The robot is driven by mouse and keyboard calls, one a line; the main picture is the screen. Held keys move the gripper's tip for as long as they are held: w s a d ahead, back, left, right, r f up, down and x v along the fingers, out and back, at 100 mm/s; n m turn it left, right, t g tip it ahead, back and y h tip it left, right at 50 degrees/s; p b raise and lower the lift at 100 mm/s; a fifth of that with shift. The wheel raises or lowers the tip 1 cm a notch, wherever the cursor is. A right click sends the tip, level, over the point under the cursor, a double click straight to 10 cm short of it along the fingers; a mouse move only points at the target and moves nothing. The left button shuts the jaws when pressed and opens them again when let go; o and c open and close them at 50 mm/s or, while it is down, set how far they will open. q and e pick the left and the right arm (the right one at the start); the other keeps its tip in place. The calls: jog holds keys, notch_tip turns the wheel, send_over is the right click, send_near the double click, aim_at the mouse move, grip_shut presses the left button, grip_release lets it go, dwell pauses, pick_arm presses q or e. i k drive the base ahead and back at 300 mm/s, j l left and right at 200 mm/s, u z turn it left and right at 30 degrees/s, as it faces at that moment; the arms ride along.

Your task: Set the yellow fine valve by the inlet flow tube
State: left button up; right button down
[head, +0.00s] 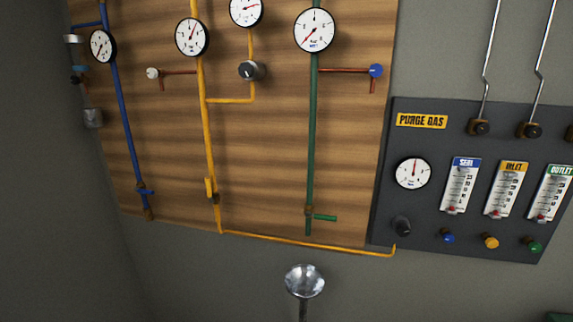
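The yellow fine valve knob (491,242) sits low on the dark purge gas panel, between a blue knob (447,237) and a green knob (534,246). The inlet flow tube (506,190) is straight above it, with a yellow-orange label and a scale. A small red mark shows low in the tube; its exact reading is too small to tell. Neither of my grippers is in the head view.
Left is a wooden board (265,140) with pipes and gauges. A metal funnel (304,281) stands below.

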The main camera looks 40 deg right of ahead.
aim_at(492, 242)
jog(key=z, duration=2.45)
